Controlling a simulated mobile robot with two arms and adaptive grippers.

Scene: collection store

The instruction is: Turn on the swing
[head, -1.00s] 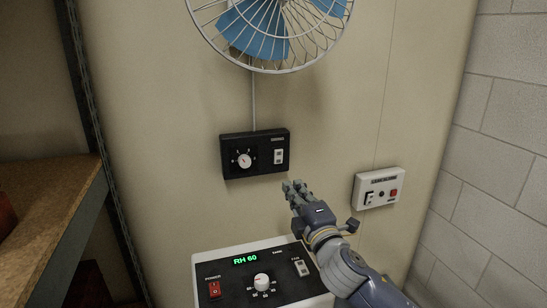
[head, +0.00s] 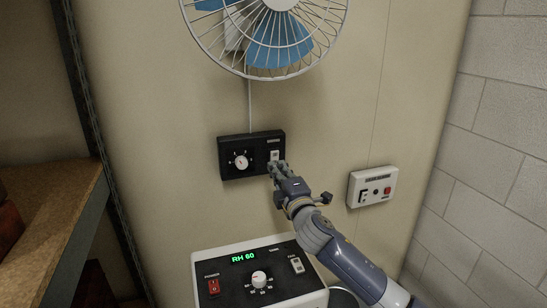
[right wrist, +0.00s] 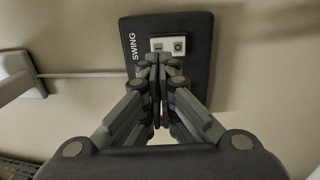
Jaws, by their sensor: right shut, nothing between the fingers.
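The black control box (head: 228,146) is on the wall below the fan (head: 268,38). It has a round dial (head: 241,162) on its left and a white rocker switch (head: 274,155) on its right. In the right wrist view the box (right wrist: 197,72) reads SWING, and the white switch (right wrist: 168,46) shows just past my fingertips. My right gripper (head: 277,168) is shut and empty, its tips at the lower edge of the switch. I cannot tell whether they touch it. The tips also show in the right wrist view (right wrist: 165,66). My left gripper is out of view.
A white unit (head: 203,258) reading RH 60 stands below, with a red power switch, a knob and a fan switch. A small white box (head: 356,200) with a red button is on the wall at right. A wooden shelf (head: 60,205) is at left.

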